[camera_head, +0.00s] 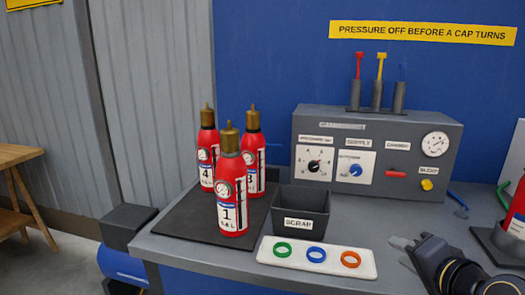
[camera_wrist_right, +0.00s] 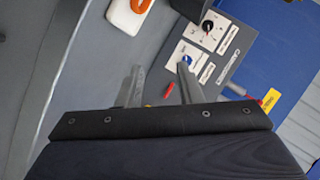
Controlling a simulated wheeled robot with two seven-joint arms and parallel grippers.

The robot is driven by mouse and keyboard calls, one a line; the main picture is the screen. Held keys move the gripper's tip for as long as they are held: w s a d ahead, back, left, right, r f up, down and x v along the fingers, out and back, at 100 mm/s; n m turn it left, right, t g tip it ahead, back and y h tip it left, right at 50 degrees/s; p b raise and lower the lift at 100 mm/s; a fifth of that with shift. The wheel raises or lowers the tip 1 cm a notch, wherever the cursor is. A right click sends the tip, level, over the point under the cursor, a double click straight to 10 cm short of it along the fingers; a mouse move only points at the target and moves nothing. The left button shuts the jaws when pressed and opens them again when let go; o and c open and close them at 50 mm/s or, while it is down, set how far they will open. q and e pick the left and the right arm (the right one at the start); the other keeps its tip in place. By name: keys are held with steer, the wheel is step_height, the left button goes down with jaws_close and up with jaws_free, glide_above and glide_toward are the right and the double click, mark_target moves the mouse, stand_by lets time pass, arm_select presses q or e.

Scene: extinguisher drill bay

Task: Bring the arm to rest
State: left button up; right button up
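My right gripper (camera_head: 412,254) is at the lower right of the head view, over the front part of the grey bench, to the right of the white tray with rings. In the right wrist view its two fingers (camera_wrist_right: 160,78) stand apart with nothing between them. The gripper is open and empty. My left gripper does not show in either view.
A white tray (camera_head: 265,256) holds a green, a blue and an orange ring. A scrap bin (camera_head: 289,201) stands behind it. Red extinguishers (camera_head: 233,190) stand on a dark mat (camera_head: 175,241) at left. A control panel (camera_head: 436,185) stands behind; another red extinguisher (camera_head: 518,208) is at the right edge.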

steer(key=s+a+f+n+g+y, duration=0.1)
steer(key=s+a+f+n+g, duration=0.3)
steer(key=s+f, duration=0.5)
steer(key=s+a+f+n+g+y, duration=0.15)
steer(key=s+f+n+g, duration=0.25)
steer(key=s+f+n, duration=0.45)
step_height(320, 180, down, 8)
steer(key=s+m+b, duration=0.1)
steer(key=m+b, duration=0.3)
steer(key=b, duration=0.7)
step_height(320, 180, up, 28)
steer(key=p, duration=2.8)
steer(key=shift+s+a+h, duration=0.15)
steer(key=shift+a+h, duration=0.15)
steer(key=shift+h, duration=0.15)
steer(key=shift+f+n, duration=0.1)
steer(key=shift+n, duration=0.15)
